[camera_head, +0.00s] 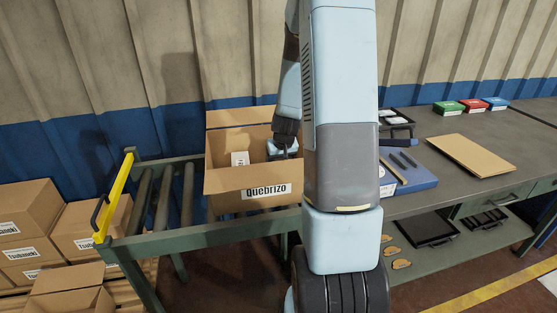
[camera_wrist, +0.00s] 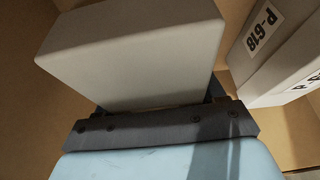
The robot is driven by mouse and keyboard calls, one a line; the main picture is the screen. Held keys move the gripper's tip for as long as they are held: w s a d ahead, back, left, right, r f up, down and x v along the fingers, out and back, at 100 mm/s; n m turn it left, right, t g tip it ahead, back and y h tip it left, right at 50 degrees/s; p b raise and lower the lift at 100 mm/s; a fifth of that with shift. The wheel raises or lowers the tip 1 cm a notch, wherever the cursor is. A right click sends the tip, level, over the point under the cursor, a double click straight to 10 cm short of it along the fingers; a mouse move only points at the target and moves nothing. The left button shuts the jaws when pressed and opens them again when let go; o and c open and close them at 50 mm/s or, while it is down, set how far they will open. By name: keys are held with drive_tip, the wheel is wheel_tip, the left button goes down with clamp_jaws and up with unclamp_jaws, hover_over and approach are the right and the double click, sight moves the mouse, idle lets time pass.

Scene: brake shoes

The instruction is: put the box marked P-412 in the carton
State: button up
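The open cardboard carton (camera_head: 222,184), labelled Quebrizo, stands on the roller stand. My gripper (camera_wrist: 160,106) is down inside the carton, at its right side in the head view (camera_head: 283,153). In the wrist view a plain pale grey box (camera_wrist: 135,50) sits between the fingers, and the gripper appears shut on it. No marking shows on its visible face, so I cannot read whether it is P-412. A second pale box (camera_wrist: 285,50), marked P-618, stands beside it in the carton; a pale box also shows in the head view (camera_head: 240,158).
Closed cartons (camera_head: 25,215) are stacked at the left. A yellow bar (camera_head: 113,198) stands at the roller stand's left end. The workbench (camera_head: 440,185) at right holds a brown folder (camera_head: 470,154), a blue box (camera_head: 408,178) and small green, red and blue boxes.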

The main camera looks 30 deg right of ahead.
drive_tip(key=shift+o, duration=0.7)
drive_tip(key=shift+w+f, duration=0.35)
drive_tip(key=shift+w, duration=0.05)
drive_tip(key=shift+o, duration=0.8)
drive_tip(key=shift+s+r, duration=0.15)
drive_tip(key=shift+o, duration=1.2)
drive_tip(key=shift+r, duration=0.25)
wheel_tip(320, 180, up, 3)
drive_tip(key=shift+s+a, duration=0.1)
drive_tip(key=shift+a, duration=0.05)
drive_tip(key=s+r, duration=0.2)
drive_tip(key=s+a+r, duration=0.1)
drive_tip(key=s+r, duration=0.1)
drive_tip(key=r, duration=0.1)
drive_tip(key=shift+s+a+r, duration=0.1)
drive_tip(key=shift+s+r, duration=0.05)
drive_tip(key=s+a+r, duration=0.2)
drive_tip(key=s+r, duration=0.2)
drive_tip(key=s, duration=0.4)
drive_tip(key=shift+s+a, duration=0.2)
drive_tip(key=shift+s, duration=0.2)
